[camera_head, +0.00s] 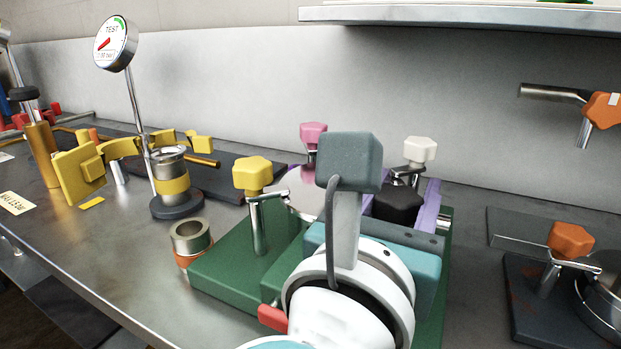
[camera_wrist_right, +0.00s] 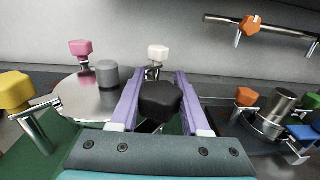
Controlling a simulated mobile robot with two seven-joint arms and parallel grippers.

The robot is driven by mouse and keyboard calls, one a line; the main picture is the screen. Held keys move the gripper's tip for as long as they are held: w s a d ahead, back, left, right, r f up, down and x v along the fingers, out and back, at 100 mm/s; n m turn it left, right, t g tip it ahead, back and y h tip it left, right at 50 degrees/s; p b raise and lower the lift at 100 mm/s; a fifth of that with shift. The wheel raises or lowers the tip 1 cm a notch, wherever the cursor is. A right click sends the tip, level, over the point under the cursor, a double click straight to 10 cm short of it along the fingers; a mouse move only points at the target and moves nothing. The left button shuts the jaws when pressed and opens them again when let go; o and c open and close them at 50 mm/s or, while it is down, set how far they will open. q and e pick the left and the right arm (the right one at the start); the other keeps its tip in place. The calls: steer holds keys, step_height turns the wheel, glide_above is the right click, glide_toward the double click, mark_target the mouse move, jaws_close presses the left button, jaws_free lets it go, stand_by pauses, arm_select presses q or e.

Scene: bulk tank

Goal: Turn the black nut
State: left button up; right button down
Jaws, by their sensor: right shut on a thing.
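The black nut (camera_head: 398,205) is a dark lobed knob on the green base, partly behind my right wrist in the head view. It also shows in the right wrist view (camera_wrist_right: 160,101), upright between the two purple fingers. My right gripper (camera_wrist_right: 158,82) is shut on the black nut, one finger along each side. The nut's underside and the thread below it are hidden. My left gripper is in neither view.
Yellow (camera_head: 252,174), pink (camera_head: 313,135) and white (camera_head: 419,149) knobs stand around a round metal lid (camera_wrist_right: 88,97) on the green base (camera_head: 226,271). A test gauge (camera_head: 116,43) stands left. Orange-handled parts (camera_head: 571,240) are right. A shelf (camera_head: 460,14) overhangs behind.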

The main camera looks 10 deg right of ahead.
stand_by(0.5)
steer(key=shift+c, duration=1.9)
jaws_free()
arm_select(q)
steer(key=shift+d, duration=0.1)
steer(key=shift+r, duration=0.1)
arm_select(e)
steer(key=shift+d+r, duration=0.1)
